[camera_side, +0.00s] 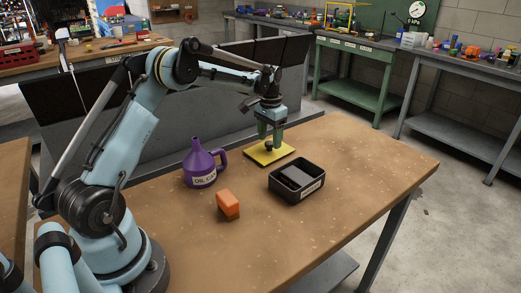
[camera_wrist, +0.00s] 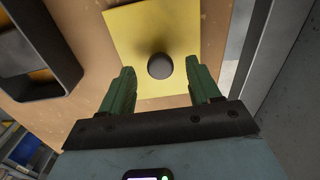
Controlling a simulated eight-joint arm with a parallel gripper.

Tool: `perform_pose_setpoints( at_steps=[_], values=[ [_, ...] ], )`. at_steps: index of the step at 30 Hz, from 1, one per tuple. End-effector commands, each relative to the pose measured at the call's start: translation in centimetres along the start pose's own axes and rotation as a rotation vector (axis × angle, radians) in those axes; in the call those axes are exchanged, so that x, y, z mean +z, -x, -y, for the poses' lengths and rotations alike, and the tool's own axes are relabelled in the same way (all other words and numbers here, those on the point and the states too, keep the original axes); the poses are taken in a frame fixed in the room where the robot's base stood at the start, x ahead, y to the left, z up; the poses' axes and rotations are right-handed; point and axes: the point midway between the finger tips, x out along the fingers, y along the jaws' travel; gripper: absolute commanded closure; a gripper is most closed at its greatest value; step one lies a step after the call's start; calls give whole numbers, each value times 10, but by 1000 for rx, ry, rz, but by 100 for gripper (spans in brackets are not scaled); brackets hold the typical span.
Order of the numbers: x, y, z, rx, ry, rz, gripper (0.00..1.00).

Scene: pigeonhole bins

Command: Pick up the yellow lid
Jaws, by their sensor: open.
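The yellow lid (camera_side: 262,156) is a flat square plate with a round dark knob (camera_side: 269,146) at its middle. It lies flat on the wooden bench. In the wrist view the lid (camera_wrist: 135,30) fills the upper middle, and its knob (camera_wrist: 160,66) shows between and slightly beyond the fingertips. My gripper (camera_side: 270,141) points down over the lid with its green fingers on either side of the knob. The wrist view also shows the gripper (camera_wrist: 160,78) open, with a gap between each finger and the knob.
A black bin (camera_side: 284,192) with dark contents stands just in front of the lid. A purple oil can (camera_side: 200,170) stands to the left, and an orange block (camera_side: 228,203) lies nearer the front. A grey panel (camera_side: 240,105) rises behind the bench. The bench's right side is clear.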

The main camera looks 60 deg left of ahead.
Motion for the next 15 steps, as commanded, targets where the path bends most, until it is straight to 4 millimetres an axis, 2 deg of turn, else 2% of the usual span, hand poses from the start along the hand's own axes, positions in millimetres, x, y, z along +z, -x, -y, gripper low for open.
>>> perform_pose_setpoints(
  at_steps=[3, 11, 15],
  values=[
    [0, -10, 0, 0, 0, 0, 38],
    [0, -12, 0, 0, 0, 0, 38],
    [0, -12, 0, 0, 0, 0, 59]
  ],
)
